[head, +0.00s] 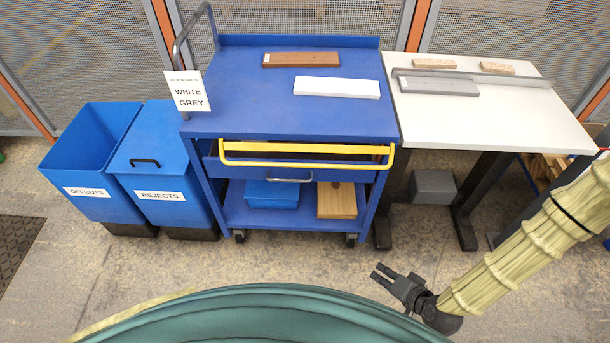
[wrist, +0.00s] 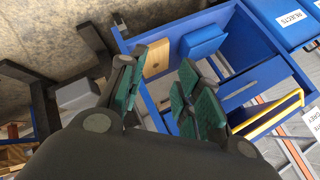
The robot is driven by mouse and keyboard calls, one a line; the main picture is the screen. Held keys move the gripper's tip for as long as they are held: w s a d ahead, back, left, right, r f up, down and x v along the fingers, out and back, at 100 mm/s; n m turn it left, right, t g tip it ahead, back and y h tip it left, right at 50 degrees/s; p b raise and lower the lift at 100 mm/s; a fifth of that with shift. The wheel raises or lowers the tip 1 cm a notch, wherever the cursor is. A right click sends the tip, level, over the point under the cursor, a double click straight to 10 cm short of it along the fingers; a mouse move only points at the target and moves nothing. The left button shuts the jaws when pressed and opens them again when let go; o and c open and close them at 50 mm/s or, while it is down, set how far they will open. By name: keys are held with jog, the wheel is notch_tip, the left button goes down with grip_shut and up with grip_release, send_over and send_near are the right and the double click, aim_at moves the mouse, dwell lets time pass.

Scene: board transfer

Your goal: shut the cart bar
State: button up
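The blue cart (head: 250,115) stands in the middle of the head view. Its yellow bar (head: 305,164) runs across the cart's front, just below the top's front edge and in front of the drawer. The bar also shows at the right of the wrist view (wrist: 274,116). My gripper (head: 377,271) is open and empty, low in front of the cart and to the right, apart from the bar. In the wrist view its two fingers (wrist: 158,88) stand apart, with the cart beyond them.
A brown board (head: 300,59) and a white board (head: 336,88) lie on the cart. A white table (head: 470,125) with a grey board (head: 438,87) stands right. Blue offcuts (head: 85,165) and rejects (head: 160,160) bins stand left. Floor before the cart is clear.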

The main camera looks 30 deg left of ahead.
jog(key=w+a+f+t+y+b, duration=0.1)
jog(key=w+a+y+b, duration=0.4)
jog(key=a, duration=0.5)
jog(key=n+g+y+b, duration=0.55)
jog(key=y+b, duration=0.65)
jog(key=b, duration=0.6)
send_near(305, 166)
jog(key=shift+n+t, duration=0.25)
jog(key=shift+n, duration=0.2)
jog(key=x, duration=0.3)
jog(key=b+x, duration=0.1)
jog(key=x, duration=0.6)
jog(key=shift+w+a+f, duration=0.1)
jog(key=shift+a+f, duration=0.15)
grip_shut()
